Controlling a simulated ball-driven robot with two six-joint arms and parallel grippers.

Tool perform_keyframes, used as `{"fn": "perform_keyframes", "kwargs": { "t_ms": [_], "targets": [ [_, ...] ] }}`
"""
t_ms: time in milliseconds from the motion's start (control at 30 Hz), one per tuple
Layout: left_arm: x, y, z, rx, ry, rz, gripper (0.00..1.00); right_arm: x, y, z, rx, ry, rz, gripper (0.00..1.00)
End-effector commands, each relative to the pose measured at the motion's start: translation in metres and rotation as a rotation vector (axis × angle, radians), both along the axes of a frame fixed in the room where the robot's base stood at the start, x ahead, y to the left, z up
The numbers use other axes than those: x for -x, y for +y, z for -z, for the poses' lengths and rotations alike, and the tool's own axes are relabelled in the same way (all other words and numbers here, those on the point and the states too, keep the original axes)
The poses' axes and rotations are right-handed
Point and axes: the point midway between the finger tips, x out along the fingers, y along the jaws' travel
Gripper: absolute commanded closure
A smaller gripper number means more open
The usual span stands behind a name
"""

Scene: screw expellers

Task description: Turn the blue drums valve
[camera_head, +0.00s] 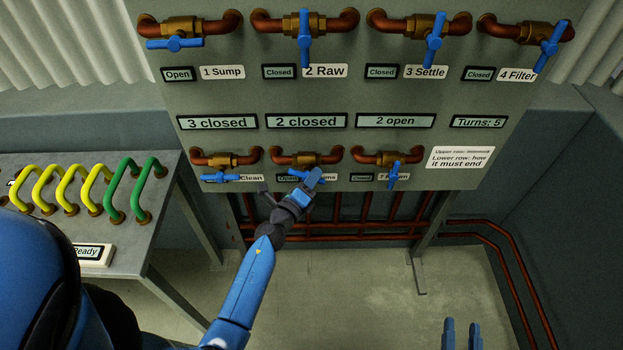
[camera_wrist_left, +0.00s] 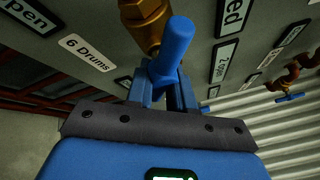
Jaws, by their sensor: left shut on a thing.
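The drums valve sits in the middle of the lower row, with a brass body (camera_head: 309,160) and a blue lever (camera_head: 314,174). The wrist view shows the "6 Drums" label (camera_wrist_left: 86,52), the brass body (camera_wrist_left: 145,22) and the blue lever (camera_wrist_left: 175,45). My left gripper (camera_head: 307,185) is shut on this lever, one finger on each side of it; it fills the wrist view's middle (camera_wrist_left: 166,85). In the head view, the gripper partly hides the lever and labels. My right gripper (camera_head: 462,334) shows two separated fingers at the bottom edge, away from the panel.
Close beside are the Clean valve's horizontal lever (camera_head: 220,178) and another lower valve's near-vertical lever (camera_head: 392,176). Several valves line the upper row. A turn counter (camera_head: 478,122) reads "Turns: 5". A side table (camera_head: 150,240) carries yellow and green handles. Copper pipes (camera_head: 350,237) run below the panel.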

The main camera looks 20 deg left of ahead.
Motion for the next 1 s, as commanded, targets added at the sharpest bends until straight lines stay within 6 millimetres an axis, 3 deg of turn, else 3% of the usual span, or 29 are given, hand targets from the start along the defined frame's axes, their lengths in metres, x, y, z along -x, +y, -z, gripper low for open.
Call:
{"fn": "perform_keyframes", "kwargs": {
  "t_ms": [600,1000],
  "targets": [
    [0.000,-0.002,0.002,0.341,-0.099,0.000,1.00,0.000,0.000,0.077,0.000,0.000,0.000,0.60],
    [0.000,-0.001,-0.004,0.465,-0.131,-0.001,1.00,0.000,0.000,0.099,0.000,0.000,0.000,0.60]
  ]
}}
